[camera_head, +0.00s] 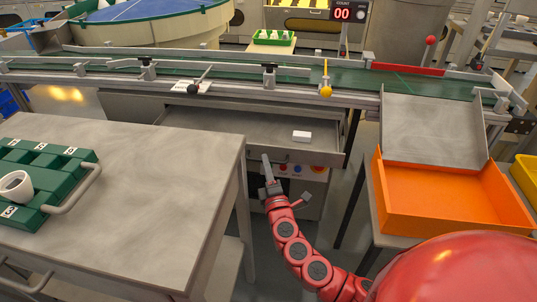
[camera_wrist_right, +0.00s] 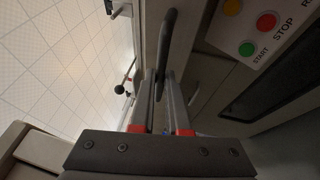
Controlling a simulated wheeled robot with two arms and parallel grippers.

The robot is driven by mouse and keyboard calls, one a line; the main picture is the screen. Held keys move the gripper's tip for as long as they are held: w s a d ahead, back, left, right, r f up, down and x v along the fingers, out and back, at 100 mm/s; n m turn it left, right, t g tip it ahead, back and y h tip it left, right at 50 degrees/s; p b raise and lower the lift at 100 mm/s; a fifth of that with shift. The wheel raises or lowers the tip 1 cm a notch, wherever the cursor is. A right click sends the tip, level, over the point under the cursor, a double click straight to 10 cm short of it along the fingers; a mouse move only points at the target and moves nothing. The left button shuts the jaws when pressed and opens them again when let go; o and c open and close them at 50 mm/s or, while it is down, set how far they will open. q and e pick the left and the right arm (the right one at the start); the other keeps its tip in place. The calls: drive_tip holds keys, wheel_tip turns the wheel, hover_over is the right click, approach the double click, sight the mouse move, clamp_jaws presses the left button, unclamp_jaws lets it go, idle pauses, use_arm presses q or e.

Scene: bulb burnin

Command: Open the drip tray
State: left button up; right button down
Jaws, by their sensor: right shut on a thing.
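The drip tray (camera_head: 325,156) is a grey metal drawer under the conveyor in the head view. It stands pulled out, with its inside floor showing. A small white block (camera_head: 302,136) lies in it towards the right. My right gripper (camera_head: 267,170) is at the tray's front face. In the right wrist view, its fingers (camera_wrist_right: 161,82) are shut on the dark bar handle (camera_wrist_right: 168,35) of the tray. The handle is partly hidden by the gripper in the head view. My left gripper is not in view.
A conveyor (camera_head: 225,75) runs above the tray. A grey table (camera_head: 150,165) with a green numbered rack (camera_head: 75,160) stands at the left. An orange bin (camera_head: 450,200) stands at the right. A button panel (camera_wrist_right: 260,30) is beside the handle. Floor shows between the tables.

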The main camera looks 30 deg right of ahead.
drive_tip(key=shift+s+a, duration=0.25)
drive_tip(key=shift+s, duration=0.15)
drive_tip(key=c, duration=0.9)
unclamp_jaws()
drive_tip(key=v, duration=1.7)
drive_tip(key=shift+s, duration=0.2)
drive_tip(key=shift+a+f, duration=0.1)
